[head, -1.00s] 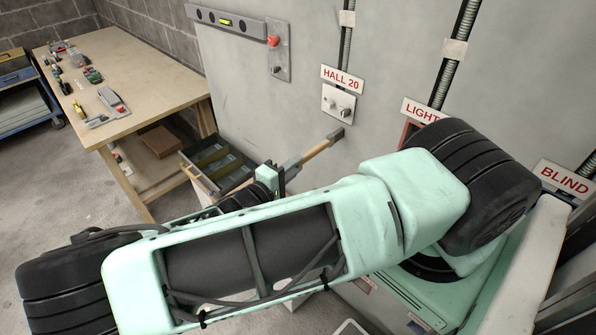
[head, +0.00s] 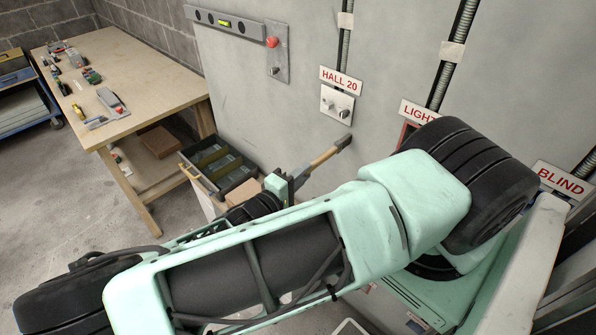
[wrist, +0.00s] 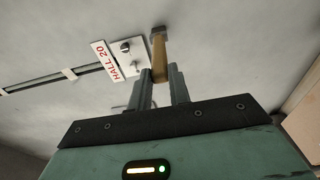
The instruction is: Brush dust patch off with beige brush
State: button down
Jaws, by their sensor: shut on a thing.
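The beige brush (head: 324,158) is held in my gripper (head: 296,178), its handle pointing up and to the right and its grey-brown end near the wall, below the HALL 20 switch plate. In the wrist view the brush (wrist: 159,58) stands out between the two fingers of my gripper (wrist: 161,78), which are shut on it. Its far end lies beside the switch plate in that view. I cannot tell whether it touches the wall. I cannot make out a dust patch in either view.
The switch plate (head: 337,104) hangs under the HALL 20 sign (head: 341,80). A grey plate with a red knob (head: 272,42) is to its left. A wooden workbench (head: 150,80) holds tools at the left.

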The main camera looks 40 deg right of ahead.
jog(key=s+p, duration=0.1)
jog(key=s, duration=0.6)
jog(key=shift+s+d, duration=0.15)
jog(key=shift+s, duration=0.1)
dwell(0.7)
